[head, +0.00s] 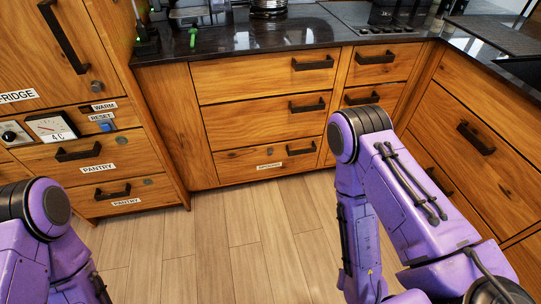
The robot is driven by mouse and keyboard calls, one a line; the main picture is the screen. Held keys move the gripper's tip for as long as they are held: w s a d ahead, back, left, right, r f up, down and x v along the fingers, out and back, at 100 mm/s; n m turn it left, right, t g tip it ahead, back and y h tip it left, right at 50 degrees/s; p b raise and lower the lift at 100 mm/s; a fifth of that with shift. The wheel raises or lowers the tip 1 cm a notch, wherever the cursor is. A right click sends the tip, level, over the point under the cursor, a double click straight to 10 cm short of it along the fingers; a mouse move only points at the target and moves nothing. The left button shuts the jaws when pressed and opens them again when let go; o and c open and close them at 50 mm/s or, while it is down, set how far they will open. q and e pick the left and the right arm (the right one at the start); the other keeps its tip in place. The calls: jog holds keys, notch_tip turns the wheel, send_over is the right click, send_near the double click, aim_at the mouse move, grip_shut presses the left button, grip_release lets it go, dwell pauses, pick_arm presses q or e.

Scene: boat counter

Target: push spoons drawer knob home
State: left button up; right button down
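The drawer with a small white label (269,166), which seems to read SPOONS, is the lowest wooden drawer (235,161) in the middle cabinet. It has a black bar handle (301,149) at its right. A small round spot shows above the label, but it is too small to tell whether it is a knob or how far it stands out. The drawer front looks about flush with the cabinet. Neither of my grippers is in view. My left arm shows at the bottom left, and my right arm bends in front of the cabinet's right side, hiding part of it.
Two wider drawers (245,80) sit above it under the dark countertop (240,38). At left are two PANTRY drawers (92,152), a dial gauge (52,128) and a blue RESET button (106,126). The wooden floor (215,240) ahead is clear. More cabinets (480,140) line the right.

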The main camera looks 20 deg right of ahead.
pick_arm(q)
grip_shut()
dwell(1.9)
